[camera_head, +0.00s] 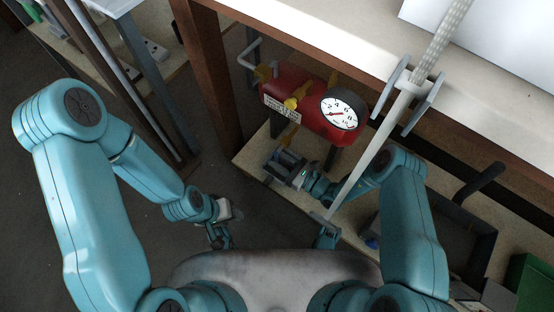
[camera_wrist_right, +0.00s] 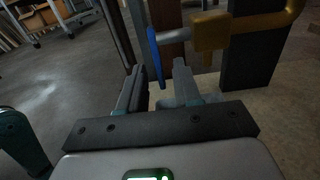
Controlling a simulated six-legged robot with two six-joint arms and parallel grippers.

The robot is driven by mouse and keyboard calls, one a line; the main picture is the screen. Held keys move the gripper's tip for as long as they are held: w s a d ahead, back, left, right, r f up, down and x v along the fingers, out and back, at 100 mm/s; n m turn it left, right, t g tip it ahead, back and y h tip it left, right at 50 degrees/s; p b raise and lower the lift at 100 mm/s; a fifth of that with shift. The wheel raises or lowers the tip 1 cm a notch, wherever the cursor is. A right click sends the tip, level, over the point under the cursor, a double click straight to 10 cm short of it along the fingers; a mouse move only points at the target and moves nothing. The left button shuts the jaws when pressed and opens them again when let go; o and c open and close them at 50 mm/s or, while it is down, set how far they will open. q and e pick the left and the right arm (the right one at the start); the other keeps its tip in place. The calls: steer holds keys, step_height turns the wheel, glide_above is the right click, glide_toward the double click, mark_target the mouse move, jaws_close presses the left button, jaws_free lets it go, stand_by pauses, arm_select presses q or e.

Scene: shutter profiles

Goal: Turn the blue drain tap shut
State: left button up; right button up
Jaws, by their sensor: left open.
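The blue tap handle (camera_wrist_right: 156,57) is a flat lever on a grey stem from a brass fitting (camera_wrist_right: 210,35) in the right wrist view. My right gripper (camera_wrist_right: 159,66) is open, with the lever's lower end between its two fingers and visible gaps on both sides. In the head view my right gripper (camera_head: 284,163) is below the red tank (camera_head: 310,115), by a brass pipe (camera_head: 290,136); the blue lever cannot be made out there. My left gripper (camera_head: 220,236) is open and empty, low in front of my body.
The tank carries a white dial gauge (camera_head: 339,113) and yellow valves. A wooden table (camera_head: 300,22) overhangs it, with a brown leg (camera_head: 207,75) at left. A pale profile (camera_head: 385,150) slants across the right side. A dark tray (camera_head: 470,235) lies at right.

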arm_select(q)
steer(key=shift+w+a+f, duration=0.1)
steer(key=shift+f, duration=0.15)
arm_select(e)
steer(key=shift+x, duration=0.8)
jaws_close()
arm_select(q)
steer(key=shift+r, duration=0.1)
